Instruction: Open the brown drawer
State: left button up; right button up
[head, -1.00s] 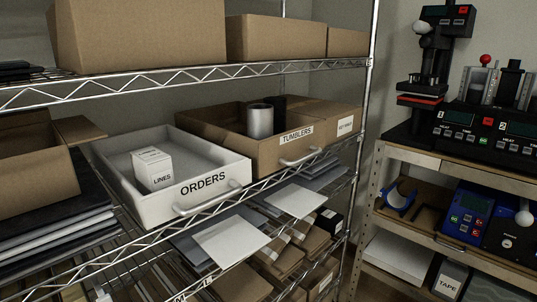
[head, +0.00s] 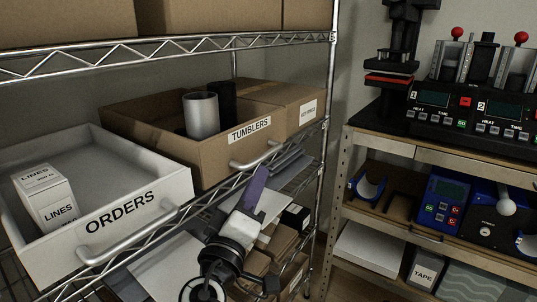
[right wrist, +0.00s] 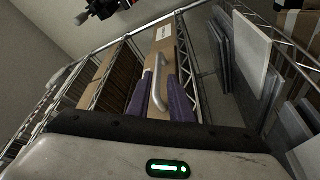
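The brown drawer (head: 212,160) is an open-topped cardboard-brown box labelled TUMBLERS, on the middle wire shelf. Its pale bar handle (head: 256,155) is on the front face. A grey tumbler (head: 201,114) and a dark one (head: 223,100) stand inside. My right gripper (head: 257,180) is in front of and just below the handle in the head view. In the right wrist view, its two purple fingers (right wrist: 160,98) are apart, with the handle (right wrist: 156,76) showing between and beyond them. I cannot tell whether they touch it. My left gripper is not in view.
A white ORDERS drawer (head: 120,215) holding a LINES box (head: 46,198) is left of the brown drawer. A closed brown box (head: 300,105) is on its right. The shelf's metal post (head: 328,120) stands right of that. A workbench with mug presses (head: 480,105) is at the right.

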aim_at(269, 154)
jog(key=p+x, duration=0.1)
jog(key=x, duration=0.9)
jog(key=shift+r, duration=0.15)
grip_shut()
